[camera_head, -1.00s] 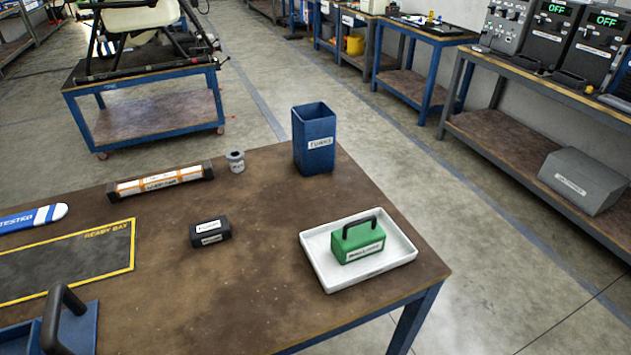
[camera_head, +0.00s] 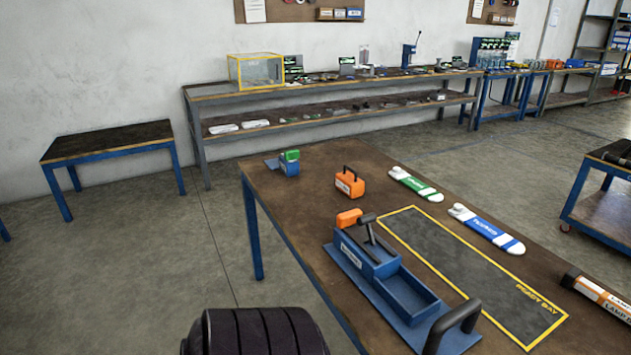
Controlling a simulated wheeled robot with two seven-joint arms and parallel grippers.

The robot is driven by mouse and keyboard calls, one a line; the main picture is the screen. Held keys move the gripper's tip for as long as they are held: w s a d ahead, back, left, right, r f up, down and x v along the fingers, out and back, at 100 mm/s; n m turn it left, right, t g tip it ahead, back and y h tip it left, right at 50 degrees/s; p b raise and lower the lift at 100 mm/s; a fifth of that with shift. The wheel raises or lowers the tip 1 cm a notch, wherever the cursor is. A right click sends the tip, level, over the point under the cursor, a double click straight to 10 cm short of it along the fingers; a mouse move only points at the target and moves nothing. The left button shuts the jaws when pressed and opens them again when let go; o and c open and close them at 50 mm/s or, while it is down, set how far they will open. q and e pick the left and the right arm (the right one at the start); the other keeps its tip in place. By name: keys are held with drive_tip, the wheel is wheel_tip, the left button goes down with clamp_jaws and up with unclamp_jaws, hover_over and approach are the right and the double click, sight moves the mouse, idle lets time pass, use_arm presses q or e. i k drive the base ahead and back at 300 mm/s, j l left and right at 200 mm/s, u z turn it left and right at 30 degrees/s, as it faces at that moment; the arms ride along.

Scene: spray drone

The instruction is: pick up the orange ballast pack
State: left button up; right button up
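An orange pack with a black handle (camera_head: 350,183) stands upright on the brown workbench (camera_head: 335,155), near its far end. It carries a white label, too small to read. Nothing touches it. Neither of my grippers is in view, so I cannot see how they stand relative to the pack.
In front of the pack is a blue fixture (camera_head: 408,298) with a lever, an orange part (camera_head: 349,218) and a black handle. A small blue-and-green item (camera_head: 289,162) is left of the pack. Green-striped (camera_head: 416,184) and blue-striped (camera_head: 486,229) pieces lie right, beside a yellow-bordered mat (camera_head: 480,285).

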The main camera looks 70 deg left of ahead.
sight(350, 184)
drive_tip(key=u, duration=2.15)
drive_tip(key=i+j+z, duration=0.1)
drive_tip(key=j+z, duration=0.45)
drive_tip(key=z, duration=0.25)
drive_tip(key=i+j, duration=0.05)
